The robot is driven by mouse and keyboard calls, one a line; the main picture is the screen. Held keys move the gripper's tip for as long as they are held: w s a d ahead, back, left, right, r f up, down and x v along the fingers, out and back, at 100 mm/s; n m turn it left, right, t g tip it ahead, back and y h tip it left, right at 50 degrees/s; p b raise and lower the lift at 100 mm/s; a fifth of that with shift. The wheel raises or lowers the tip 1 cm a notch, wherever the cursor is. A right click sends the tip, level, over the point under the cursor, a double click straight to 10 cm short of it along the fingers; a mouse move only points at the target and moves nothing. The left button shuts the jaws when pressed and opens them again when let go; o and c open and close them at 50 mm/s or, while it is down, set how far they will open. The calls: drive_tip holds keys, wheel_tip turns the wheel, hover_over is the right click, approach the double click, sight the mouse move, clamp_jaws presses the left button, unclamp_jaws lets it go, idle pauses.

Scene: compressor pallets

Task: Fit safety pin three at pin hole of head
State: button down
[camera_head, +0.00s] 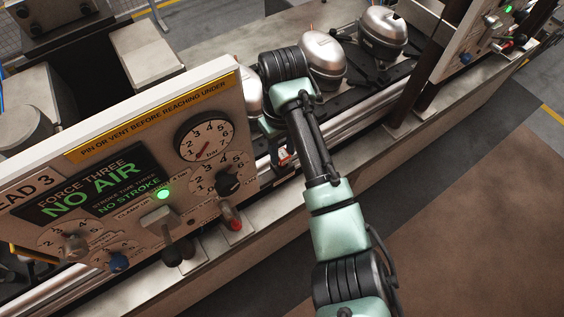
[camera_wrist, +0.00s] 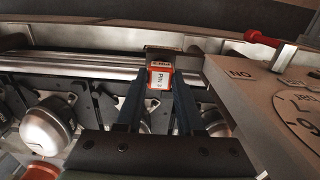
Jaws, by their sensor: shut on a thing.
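My gripper (camera_wrist: 159,88) is shut on safety pin three (camera_wrist: 160,77), an orange-red block with a white label reading PIN 3, held between the two dark fingertips. In the head view a small red and white part of the pin (camera_head: 284,155) shows below my arm, beside the right end of the HEAD 3 panel (camera_head: 130,165). In the wrist view the pin is close to a dark bracket at the metal rails (camera_wrist: 90,68). The pin's shank and the pin hole are hidden, so I cannot tell whether the pin is in the hole.
The panel reads NO AIR and NO STROKE, with a green lamp (camera_head: 163,195) lit. A red-handled lever (camera_head: 234,222) sticks out at its front. Domed metal compressors (camera_head: 382,30) stand on the line behind my arm. The floor at the right (camera_head: 480,200) is clear.

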drive_tip(key=shift+r+p, duration=1.8)
drive_tip(key=shift+r, duration=0.1)
wheel_tip(320, 180, up, 6)
drive_tip(key=p, duration=0.6)
